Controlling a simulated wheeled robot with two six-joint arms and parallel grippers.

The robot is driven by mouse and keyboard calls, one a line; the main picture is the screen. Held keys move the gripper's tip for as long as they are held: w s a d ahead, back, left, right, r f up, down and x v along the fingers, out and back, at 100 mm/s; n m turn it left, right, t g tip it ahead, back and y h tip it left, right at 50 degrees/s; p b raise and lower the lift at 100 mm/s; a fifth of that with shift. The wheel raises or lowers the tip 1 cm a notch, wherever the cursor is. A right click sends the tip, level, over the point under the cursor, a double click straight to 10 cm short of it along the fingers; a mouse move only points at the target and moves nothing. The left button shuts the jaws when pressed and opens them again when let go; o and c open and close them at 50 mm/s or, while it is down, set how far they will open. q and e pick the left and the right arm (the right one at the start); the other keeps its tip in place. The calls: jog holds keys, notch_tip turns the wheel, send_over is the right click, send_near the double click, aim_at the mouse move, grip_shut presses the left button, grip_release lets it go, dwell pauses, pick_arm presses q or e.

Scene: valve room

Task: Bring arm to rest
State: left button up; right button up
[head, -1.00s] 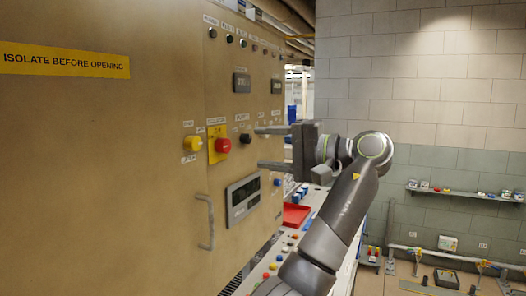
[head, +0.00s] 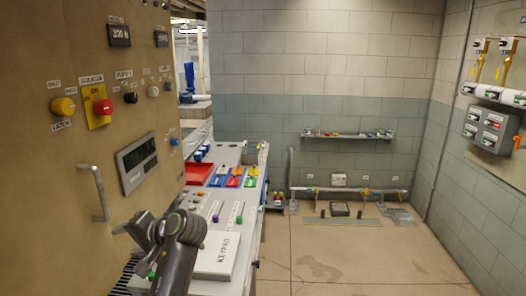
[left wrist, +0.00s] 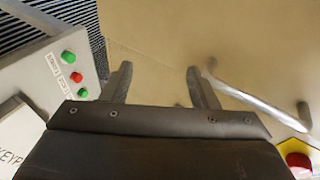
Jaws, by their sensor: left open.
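My left arm (head: 178,255) is folded low at the bottom of the head view, in front of the tan cabinet (head: 60,230). Its gripper (head: 122,229) points toward the cabinet front, below and right of the grey door handle (head: 98,192). In the left wrist view the two fingers (left wrist: 160,86) stand apart with nothing between them. The handle (left wrist: 255,98) is right of the fingers there, apart from them. The red button (left wrist: 298,160) on its yellow plate is at the lower right corner. My right gripper is not in view.
A sloping console with a keypad box (head: 217,255), coloured buttons and a red tray (head: 197,174) stands right of the arm. The red button (head: 103,106) and yellow knob (head: 62,106) stick out of the cabinet. Open floor (head: 340,262) lies to the right.

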pick_arm(q)
jog(key=s+a+f+h, duration=0.2)
jog(key=s+f+h, duration=0.1)
jog(key=s+f, duration=0.6)
jog(key=s+a+f+h, duration=0.1)
jog(key=s+f+h, duration=0.1)
jog(key=s+f, duration=0.75)
jog(key=s+d+f+n+h, duration=0.1)
jog(key=s+d+f+h, duration=0.15)
jog(key=s, duration=0.75)
jog(key=s+d+f+n+h, duration=0.1)
jog(key=s+d+f+h, duration=0.2)
jog(key=s, duration=0.7)
jog(key=a+f+g+b, duration=0.2)
jog(key=a+f, duration=0.1)
jog(key=f, duration=2.5)
jog(key=s+d+f+g+b, duration=0.1)
jog(key=s+f, duration=1.3)
jog(key=f, duration=0.3)
jog(key=shift+s+d+h, duration=0.15)
jog(key=shift+s+h, duration=0.15)
jog(key=shift+h, duration=0.05)
